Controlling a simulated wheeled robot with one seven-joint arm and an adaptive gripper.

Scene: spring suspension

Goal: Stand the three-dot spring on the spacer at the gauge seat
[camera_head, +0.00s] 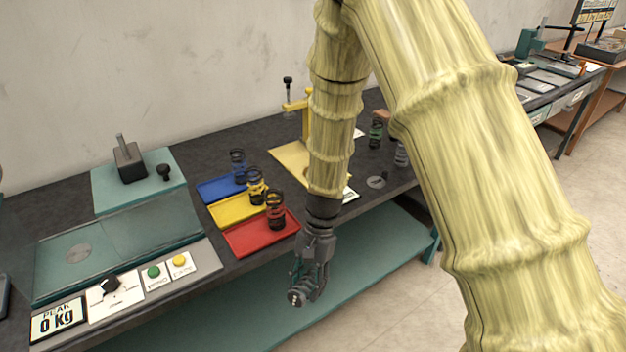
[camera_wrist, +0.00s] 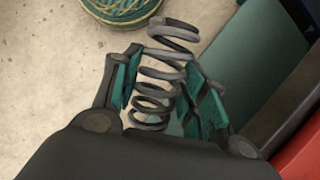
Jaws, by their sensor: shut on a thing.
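My gripper (camera_head: 307,280) hangs in front of the bench's front edge, over the lower shelf and apart from the bench top. In the wrist view my gripper (camera_wrist: 165,90) is shut on a grey coil spring (camera_wrist: 172,32), its teal pads on both sides of the coils. The spring's round end (camera_head: 297,298) shows pale specks in the head view, too small to count. A yellow plate with a yellow post (camera_head: 290,155) stands at the back of the bench, partly hidden by my arm. A flat grey disc (camera_head: 377,182) lies right of my arm. I cannot tell which part is the spacer.
Blue (camera_head: 212,188), yellow (camera_head: 225,212) and red (camera_head: 240,240) trays each have a spring standing at them. A green-and-dark spring (camera_head: 376,134) and a grey spring (camera_head: 401,154) stand at the right. A press station with a control panel (camera_head: 125,290) fills the left.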

